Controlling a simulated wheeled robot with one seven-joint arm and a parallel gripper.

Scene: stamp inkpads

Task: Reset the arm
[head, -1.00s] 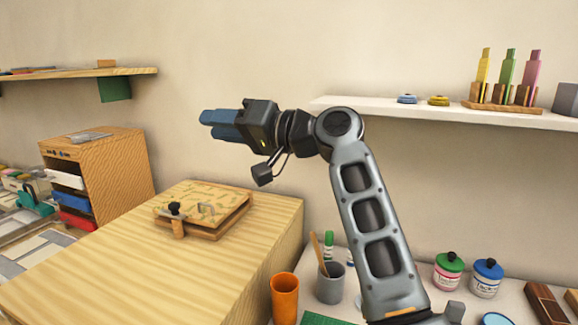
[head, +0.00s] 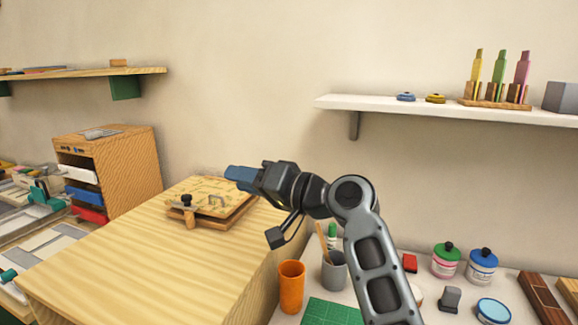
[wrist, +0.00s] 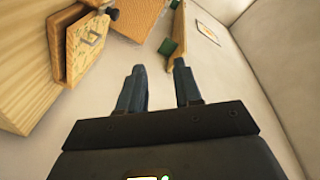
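My gripper (head: 236,175) shows in the head view at the end of my arm, pointing left in front of the wall. It is above and behind the wooden board (head: 238,212) on the wooden cabinet (head: 130,255). In the wrist view, the two blue fingers of my gripper (wrist: 159,68) are spread apart with nothing between them, so it is open and empty. The board also shows at the upper left of the wrist view (wrist: 92,42), apart from the fingers.
A white shelf (head: 380,108) with pads and coloured stamps is at the upper right. Below, the white worktop (head: 455,310) holds an orange cup (head: 291,287), a grey cup (head: 334,271) and ink jars (head: 482,266). A drawer unit (head: 135,170) stands at the left.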

